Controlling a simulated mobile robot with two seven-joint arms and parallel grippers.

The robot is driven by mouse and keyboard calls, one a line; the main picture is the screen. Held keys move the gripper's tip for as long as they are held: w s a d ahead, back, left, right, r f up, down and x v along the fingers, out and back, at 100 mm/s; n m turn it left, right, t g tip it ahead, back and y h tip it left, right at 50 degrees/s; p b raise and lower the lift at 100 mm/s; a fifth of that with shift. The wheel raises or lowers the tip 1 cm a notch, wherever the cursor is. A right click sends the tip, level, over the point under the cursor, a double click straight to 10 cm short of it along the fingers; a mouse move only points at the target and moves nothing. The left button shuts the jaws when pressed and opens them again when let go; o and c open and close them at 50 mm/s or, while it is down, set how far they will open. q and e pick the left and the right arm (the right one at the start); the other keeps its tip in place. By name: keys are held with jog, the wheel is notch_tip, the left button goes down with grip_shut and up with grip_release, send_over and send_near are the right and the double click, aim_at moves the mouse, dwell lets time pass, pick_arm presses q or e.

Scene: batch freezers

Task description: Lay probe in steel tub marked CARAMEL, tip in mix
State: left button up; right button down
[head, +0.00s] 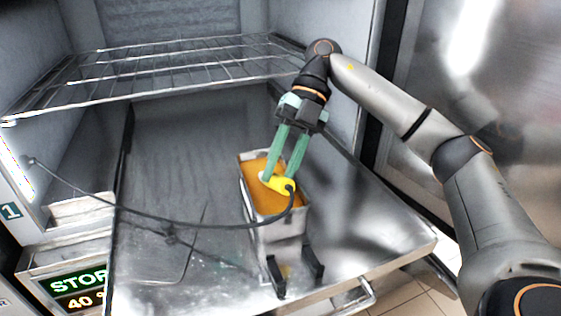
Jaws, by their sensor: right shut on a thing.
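A narrow steel tub (276,233) with orange mix (258,172) in it stands on a metal shelf inside the freezer. No name can be read on the tub from here. The yellow probe (284,186) has a dark cable and is over the tub's opening. My right gripper (279,181) reaches down from above with green fingers and is shut on the probe. The probe's pale end lies low over the mix; whether its tip touches the mix I cannot tell. My left gripper is not in view.
The probe's cable (185,225) loops left to the freezer's left wall. A wire rack (180,72) spans above and behind. Two black upright pieces (313,263) stand at the tub's front. A lit display (80,290) is at lower left.

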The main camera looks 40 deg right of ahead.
jog(key=shift+f, duration=0.1)
jog(key=c, duration=0.6)
grip_release()
jog(key=shift+o, duration=0.2)
jog(key=p+v, duration=0.8)
jog(key=v, duration=0.4)
jog(key=shift+r+p, duration=0.2)
jog(key=shift+p, duration=0.15)
jog(key=shift+w, duration=0.1)
